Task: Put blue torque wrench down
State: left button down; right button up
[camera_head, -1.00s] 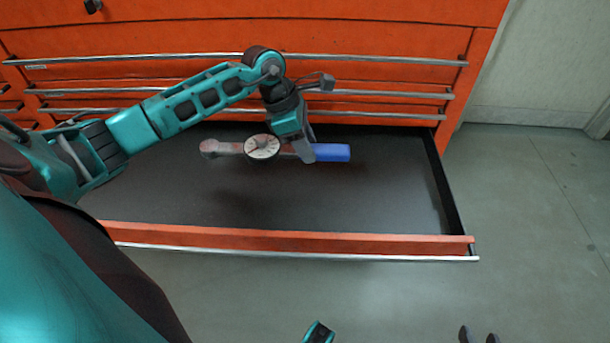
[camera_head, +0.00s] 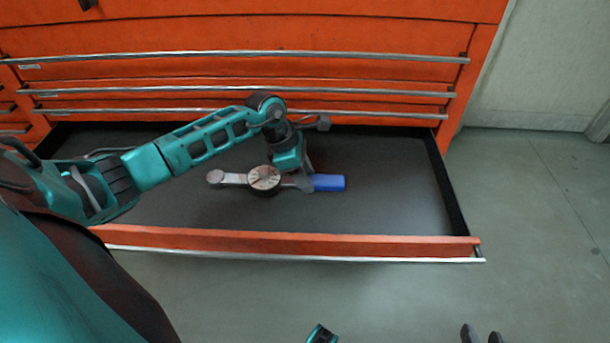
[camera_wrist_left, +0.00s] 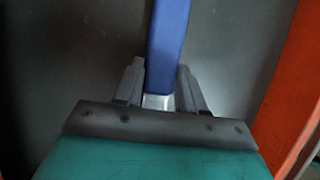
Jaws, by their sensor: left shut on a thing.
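The blue torque wrench (camera_head: 329,183) has a blue handle, a silver shaft and a round dial (camera_head: 264,179). It lies level, pointing left to right, low in or on the floor of the open drawer (camera_head: 390,205); I cannot tell whether it touches the floor. My left gripper (camera_head: 303,183) is shut on the shaft beside the blue handle. In the left wrist view the blue handle (camera_wrist_left: 168,45) runs up from between the two fingers (camera_wrist_left: 158,88).
The drawer belongs to an orange cabinet (camera_head: 240,40) with long metal handles. Its orange front panel (camera_head: 290,243) is nearest me, and a black side wall (camera_head: 450,185) bounds it on the right. The drawer floor around the wrench is bare. Grey floor lies to the right.

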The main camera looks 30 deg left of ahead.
aim_at(285, 180)
pick_arm(q)
jog(key=shift+w, duration=0.1)
jog(key=c, duration=0.7)
grip_release()
pick_arm(e)
jog(key=shift+f, duration=0.2)
pick_arm(q)
jog(key=shift+o, duration=0.2)
jog(key=shift+r, duration=0.15)
jog(key=p+v, duration=0.3)
jog(key=v, duration=0.9)
pick_arm(e)
jog(key=shift+s+d+r+h, duration=0.3)
jog(key=shift+d+r, duration=0.3)
jog(key=shift+r, duration=0.15)
pick_arm(q)
jog(key=shift+d, duration=0.1)
